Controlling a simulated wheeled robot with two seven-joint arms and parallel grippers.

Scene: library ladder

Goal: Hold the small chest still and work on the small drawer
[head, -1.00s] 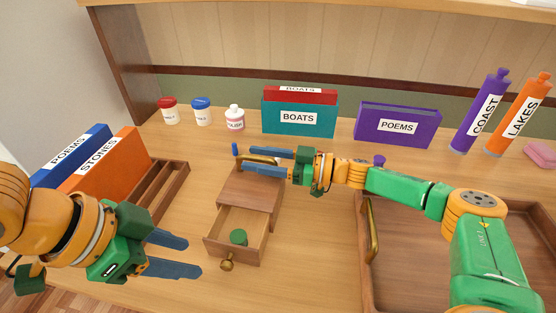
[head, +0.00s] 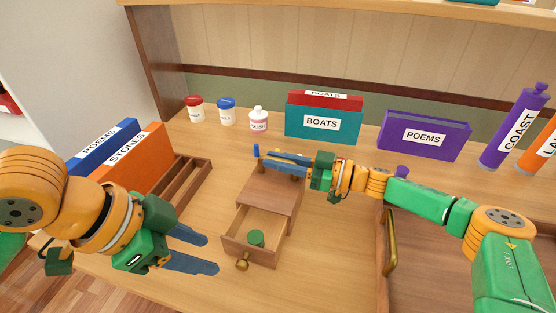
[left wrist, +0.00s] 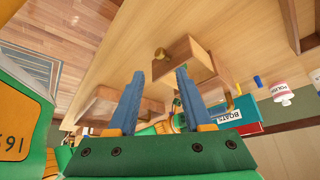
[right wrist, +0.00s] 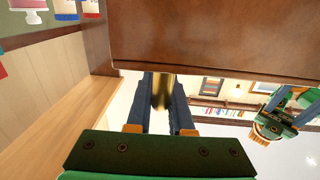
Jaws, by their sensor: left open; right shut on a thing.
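The small wooden chest (head: 270,188) stands on the desk with its small drawer (head: 262,256) pulled out towards the front. A green cylinder (head: 256,238) is in the drawer, and a brass knob (head: 242,265) is on its front. My right gripper (head: 268,160) is shut on the brass handle on top of the chest; the handle (right wrist: 162,92) shows between its fingers in the right wrist view. My left gripper (head: 212,254) is open and empty, left of the knob and apart from it. The left wrist view shows the knob (left wrist: 160,53) just beyond the open fingers.
A wooden rack with blue and orange books (head: 140,160) stands left. Two capped jars, a polish bottle (head: 258,120), the BOATS books (head: 322,122) and the purple POEMS book (head: 424,135) line the back. A tray with a brass handle (head: 390,240) lies right of the chest.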

